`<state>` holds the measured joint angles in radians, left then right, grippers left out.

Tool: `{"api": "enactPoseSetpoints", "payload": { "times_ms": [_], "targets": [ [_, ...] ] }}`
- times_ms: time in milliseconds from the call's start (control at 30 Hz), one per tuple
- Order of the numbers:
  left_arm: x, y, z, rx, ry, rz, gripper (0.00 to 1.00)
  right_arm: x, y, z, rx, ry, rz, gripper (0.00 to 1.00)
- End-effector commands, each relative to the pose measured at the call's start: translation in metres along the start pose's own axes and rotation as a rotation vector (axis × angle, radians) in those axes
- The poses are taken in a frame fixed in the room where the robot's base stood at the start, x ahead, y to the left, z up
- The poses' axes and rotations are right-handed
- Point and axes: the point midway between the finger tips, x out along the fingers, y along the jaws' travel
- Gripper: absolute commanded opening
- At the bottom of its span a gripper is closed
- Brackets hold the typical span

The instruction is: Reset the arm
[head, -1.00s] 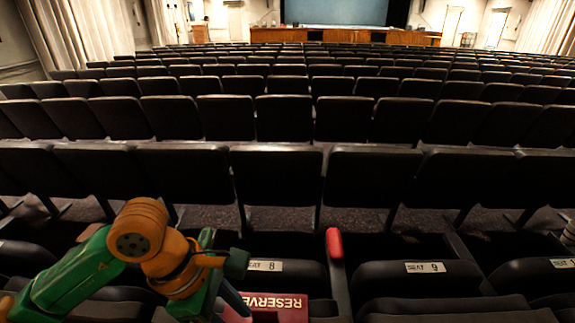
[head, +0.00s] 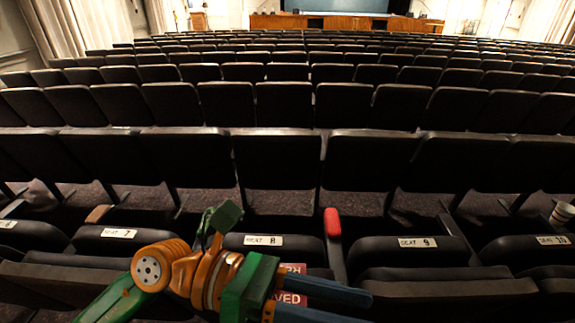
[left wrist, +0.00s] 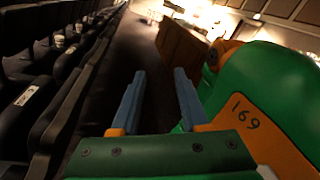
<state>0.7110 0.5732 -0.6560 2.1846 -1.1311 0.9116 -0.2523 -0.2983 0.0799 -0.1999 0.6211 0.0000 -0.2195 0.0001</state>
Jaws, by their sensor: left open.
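My left gripper (head: 352,304) reaches in from the lower left of the head view, over the front row of seats. Its two blue fingers point right and are apart. In the left wrist view the fingers (left wrist: 158,88) are parallel with an empty gap between them. The red reserved sign (head: 305,289) on seat 8 is partly hidden behind my gripper. My right gripper is in neither view.
A red-tipped armrest (head: 332,224) stands up between seats 8 and 9, behind the gripper. A paper cup (head: 562,214) sits at the far right. Rows of dark seats (head: 277,158) fill the room. The wrist view shows a dark aisle beside a seat row.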

Motion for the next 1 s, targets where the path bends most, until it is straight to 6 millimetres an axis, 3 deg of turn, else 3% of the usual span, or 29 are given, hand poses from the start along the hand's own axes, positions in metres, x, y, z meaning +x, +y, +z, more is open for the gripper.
{"api": "enactPoseSetpoints", "payload": {
  "times_ms": [67,133,200,267,300,367,433,533,633,667,800,933,967,1000],
  "targets": [
    [-0.005,-0.007,0.042,-0.159,-0.292,-0.062,0.45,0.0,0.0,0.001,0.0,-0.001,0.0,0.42],
    [-0.033,0.003,0.085,-0.358,-0.619,-0.1,0.45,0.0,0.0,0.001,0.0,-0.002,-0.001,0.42],
    [-0.084,0.036,0.11,-0.617,-0.989,-0.104,0.45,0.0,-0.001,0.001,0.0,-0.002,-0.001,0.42],
    [-0.133,0.076,0.103,-0.856,-1.29,-0.075,0.45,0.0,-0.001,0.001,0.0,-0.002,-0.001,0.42],
    [-0.162,0.102,0.084,-1.009,-1.468,-0.04,0.45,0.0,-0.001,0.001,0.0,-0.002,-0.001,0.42],
    [-0.197,0.135,0.041,-1.229,-1.705,0.031,0.45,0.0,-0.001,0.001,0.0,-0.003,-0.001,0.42],
    [-0.225,0.16,-0.022,-1.466,-1.938,0.137,0.45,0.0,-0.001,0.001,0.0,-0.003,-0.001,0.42],
    [-0.24,0.17,-0.112,-1.755,-2.187,0.309,0.45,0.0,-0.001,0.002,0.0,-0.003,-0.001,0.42],
    [-0.24,0.159,-0.185,-1.982,-2.355,0.481,0.45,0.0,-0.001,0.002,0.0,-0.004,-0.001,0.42],
    [-0.237,0.153,-0.204,1.98,2.319,-0.517,0.45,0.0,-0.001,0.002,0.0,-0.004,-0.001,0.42],
    [-0.223,0.117,-0.277,1.821,2.011,-0.622,0.45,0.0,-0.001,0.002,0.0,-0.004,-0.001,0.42],
    [-0.204,0.075,-0.328,1.69,1.762,-0.699,0.45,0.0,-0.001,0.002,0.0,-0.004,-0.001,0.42],
    [-0.202,0.075,-0.339,1.673,1.732,-0.711,0.45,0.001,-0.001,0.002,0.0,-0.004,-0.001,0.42],
    [-0.202,0.087,-0.353,1.671,1.73,-0.719,0.45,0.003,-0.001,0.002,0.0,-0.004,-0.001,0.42]
  ]
}}
